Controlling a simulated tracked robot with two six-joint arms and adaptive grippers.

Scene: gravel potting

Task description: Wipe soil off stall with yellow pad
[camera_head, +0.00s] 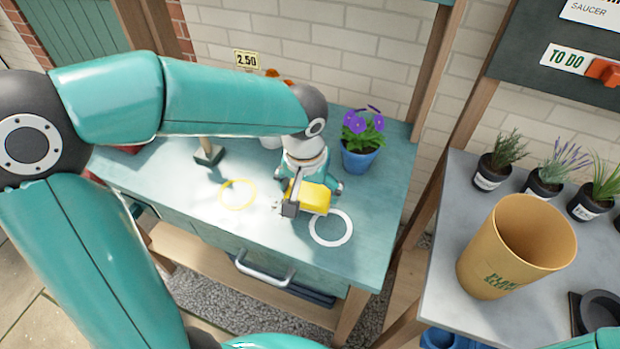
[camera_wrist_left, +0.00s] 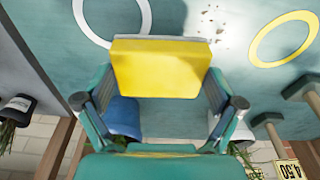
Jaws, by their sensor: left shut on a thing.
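The yellow pad (camera_head: 315,197) is held in my left gripper (camera_head: 305,190), low over the teal stall (camera_head: 385,215). In the left wrist view the pad (camera_wrist_left: 160,68) spans the space between the fingers of the left gripper (camera_wrist_left: 157,88). Whether the pad touches the stall top, I cannot tell. Dark soil specks (camera_wrist_left: 208,14) lie on the stall top just beyond the pad. In the head view the specks (camera_head: 277,207) are faint, left of the pad. My right gripper is not in view.
A yellow ring (camera_head: 238,208) lies left of the pad, and a white ring (camera_head: 331,243) lies right of it. A blue pot (camera_head: 359,161) with purple flowers stands behind. A hand tool (camera_head: 208,155) stands at the back left. The grey table at right holds a large tan pot (camera_head: 500,260).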

